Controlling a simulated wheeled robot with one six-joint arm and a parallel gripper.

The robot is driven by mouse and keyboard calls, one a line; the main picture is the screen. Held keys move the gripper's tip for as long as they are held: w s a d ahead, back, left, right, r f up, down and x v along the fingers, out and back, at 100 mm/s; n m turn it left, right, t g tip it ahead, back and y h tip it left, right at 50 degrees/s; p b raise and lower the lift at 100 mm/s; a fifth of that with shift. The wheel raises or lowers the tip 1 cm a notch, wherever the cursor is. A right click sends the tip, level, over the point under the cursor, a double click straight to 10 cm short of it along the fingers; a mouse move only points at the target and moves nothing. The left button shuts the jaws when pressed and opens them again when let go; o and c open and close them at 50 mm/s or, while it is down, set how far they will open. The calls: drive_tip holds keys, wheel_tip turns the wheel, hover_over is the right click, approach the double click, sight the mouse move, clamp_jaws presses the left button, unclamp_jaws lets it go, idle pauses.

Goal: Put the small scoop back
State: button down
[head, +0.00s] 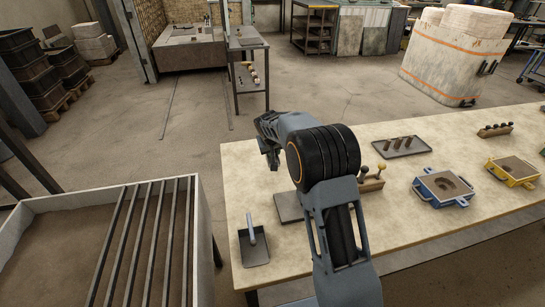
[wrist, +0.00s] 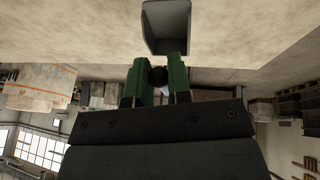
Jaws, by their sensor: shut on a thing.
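My gripper (head: 270,160) is raised above the far left part of the table (head: 238,190), its green fingers partly hidden by my arm in the head view. In the wrist view my gripper's green fingers (wrist: 158,80) are shut around a dark round handle end. A small grey scoop (wrist: 166,27) with a squared pan extends beyond the fingers. The held scoop cannot be made out in the head view. A grey pan with a pale handle (head: 254,248) lies at the table's front left. A flat grey plate (head: 288,207) lies beside it, partly hidden by my arm.
A wooden block with knobs (head: 372,182) stands right of my arm. A barred sand bin (head: 203,230) stands left.

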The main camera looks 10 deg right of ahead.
drive_tip(key=shift+w+a+f, duration=0.1)
drive_tip(key=shift+w+f, duration=0.1)
drive_tip(key=shift+f, duration=1.65)
drive_tip(key=shift+f, duration=0.1)
drive_tip(key=shift+w+f, duration=0.1)
drive_tip(key=shift+f, duration=0.05)
drive_tip(key=c, duration=1.1)
unclamp_jaws()
drive_tip(key=shift+o, duration=0.2)
